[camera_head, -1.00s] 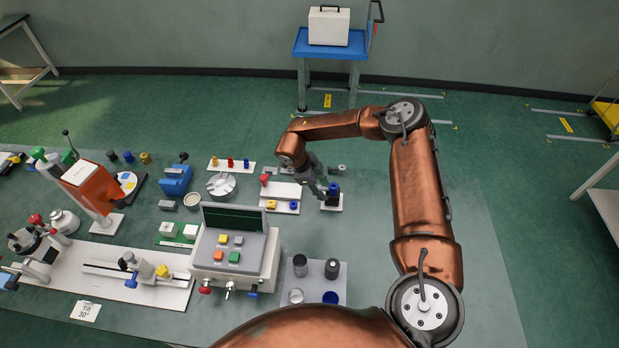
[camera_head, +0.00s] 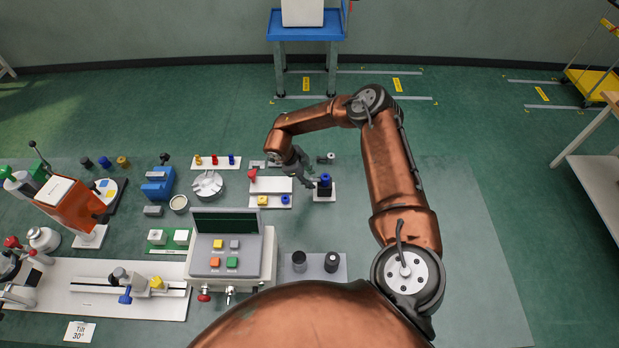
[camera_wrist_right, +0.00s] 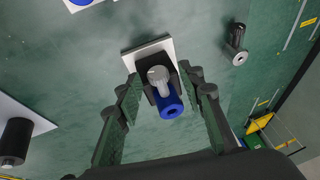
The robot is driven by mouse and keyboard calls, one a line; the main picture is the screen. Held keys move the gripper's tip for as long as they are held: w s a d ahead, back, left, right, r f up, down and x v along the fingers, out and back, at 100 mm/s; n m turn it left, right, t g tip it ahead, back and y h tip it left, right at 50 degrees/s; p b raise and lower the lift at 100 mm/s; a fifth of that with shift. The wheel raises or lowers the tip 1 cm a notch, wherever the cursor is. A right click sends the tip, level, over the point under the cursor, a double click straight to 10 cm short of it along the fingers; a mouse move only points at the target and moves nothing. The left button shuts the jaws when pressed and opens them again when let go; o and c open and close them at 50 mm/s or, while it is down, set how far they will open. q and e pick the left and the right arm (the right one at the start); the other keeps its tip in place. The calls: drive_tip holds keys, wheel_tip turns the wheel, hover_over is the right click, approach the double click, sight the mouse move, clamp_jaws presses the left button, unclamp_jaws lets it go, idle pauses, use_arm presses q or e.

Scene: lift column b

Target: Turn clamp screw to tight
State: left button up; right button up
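A dark block with a blue knob (camera_head: 325,180) stands on a small white plate (camera_head: 331,197) at the mid right of the bench; I take the knob to be the clamp screw. In the right wrist view, the blue knob (camera_wrist_right: 169,104) and a grey cylinder (camera_wrist_right: 158,75) show above the dark block on the white plate (camera_wrist_right: 140,54). My right gripper (camera_head: 311,183) is at the block's left in the head view. In the wrist view, its fingers (camera_wrist_right: 165,115) are spread on either side of the knob, with visible gaps. My left gripper is out of view.
A white plate with a red-knobbed part (camera_head: 272,184) lies left of the block. A grey console (camera_head: 232,252) and a grey tray with dark cylinders (camera_head: 342,270) stand nearer. Bench right of my arm is clear.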

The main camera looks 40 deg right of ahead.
drive_tip(key=shift+s, duration=0.15)
drive_tip(key=shift+c, duration=0.9)
drive_tip(key=c, duration=0.3)
clamp_jaws()
drive_tip(key=t+p, duration=0.1)
drive_tip(key=p, duration=0.2)
drive_tip(key=shift+s+a+r+h, duration=0.1)
drive_tip(key=shift+r+h, duration=0.05)
drive_tip(key=shift+h, duration=0.25)
drive_tip(key=shift+f, duration=0.2)
